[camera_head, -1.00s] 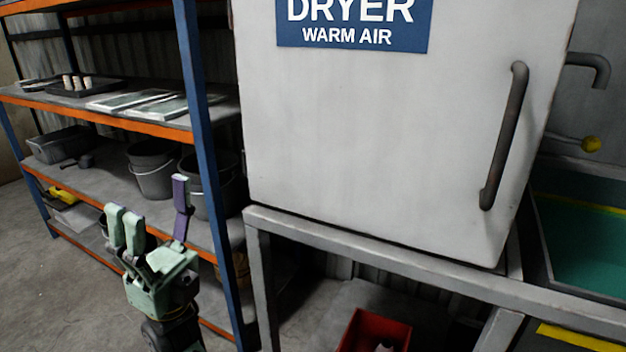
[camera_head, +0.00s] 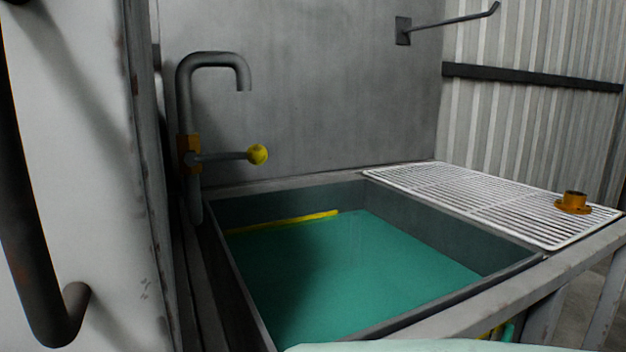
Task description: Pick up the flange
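An orange-brown flange (camera_head: 573,203) with a short upright collar sits on the right end of a white wire drain rack (camera_head: 470,196), in the camera_head view. Nothing touches it except the rack. My gripper's fingers are not visible. A pale green surface shows at the bottom edge of the view, probably part of my arm, and it is well apart from the flange.
A sink (camera_head: 222,206) with green liquid lies left of the rack. A curved tap (camera_head: 184,95) with a yellow-knobbed lever (camera_head: 257,154) stands behind it. The dryer (camera_head: 75,150) with its dark handle (camera_head: 25,230) fills the left. A wall hook (camera_head: 455,22) juts out above.

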